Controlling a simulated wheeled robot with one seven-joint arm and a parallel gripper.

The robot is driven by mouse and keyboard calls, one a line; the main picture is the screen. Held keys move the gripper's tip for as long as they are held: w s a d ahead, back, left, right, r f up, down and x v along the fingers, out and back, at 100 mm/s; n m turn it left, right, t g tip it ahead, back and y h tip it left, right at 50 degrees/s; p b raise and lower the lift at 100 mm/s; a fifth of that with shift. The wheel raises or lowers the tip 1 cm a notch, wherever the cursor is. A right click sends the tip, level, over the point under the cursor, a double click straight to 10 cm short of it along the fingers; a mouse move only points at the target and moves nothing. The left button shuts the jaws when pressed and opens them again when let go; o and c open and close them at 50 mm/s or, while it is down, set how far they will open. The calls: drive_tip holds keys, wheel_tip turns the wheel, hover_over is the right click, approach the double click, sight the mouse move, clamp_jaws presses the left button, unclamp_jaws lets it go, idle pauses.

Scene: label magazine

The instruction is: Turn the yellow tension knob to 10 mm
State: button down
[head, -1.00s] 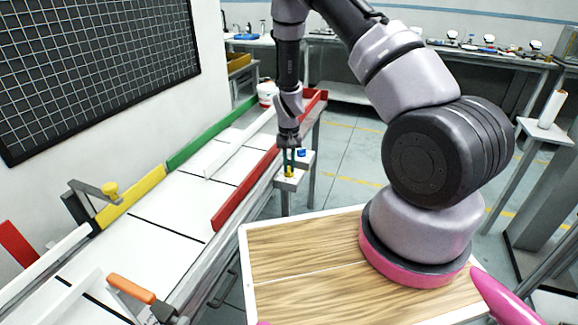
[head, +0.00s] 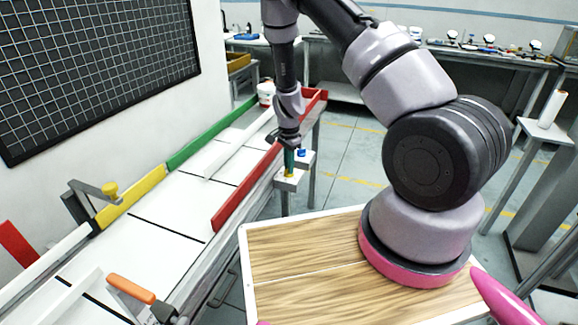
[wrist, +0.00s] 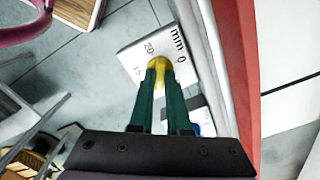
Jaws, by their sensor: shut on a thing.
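The yellow tension knob (wrist: 158,62) sits on a white dial plate (wrist: 130,57) in the wrist view. The marks "mm", "0" and "20" are readable, and another number is partly hidden at left. My gripper (wrist: 163,78) reaches down with its two green fingers on either side of the knob, shut on it. The fingers hide part of the knob, so I cannot tell which mark it points to. In the head view, my gripper (head: 289,166) stands over the small plate (head: 287,184), and only a little of the yellow knob (head: 289,175) shows.
A blue knob (head: 301,153) on a second small plate stands just behind, partly hidden in the wrist view (wrist: 208,130). A red rail (head: 245,190) edges the white conveyor bed (head: 170,215) at left. Open floor (head: 345,160) lies to the right.

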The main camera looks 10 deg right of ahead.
drive_tip(key=shift+m, duration=1.1)
drive_tip(key=c, duration=0.9)
unclamp_jaws()
drive_tip(key=shift+r, duration=0.1)
wheel_tip(320, 180, up, 11)
drive_tip(key=shift+f, duration=0.15)
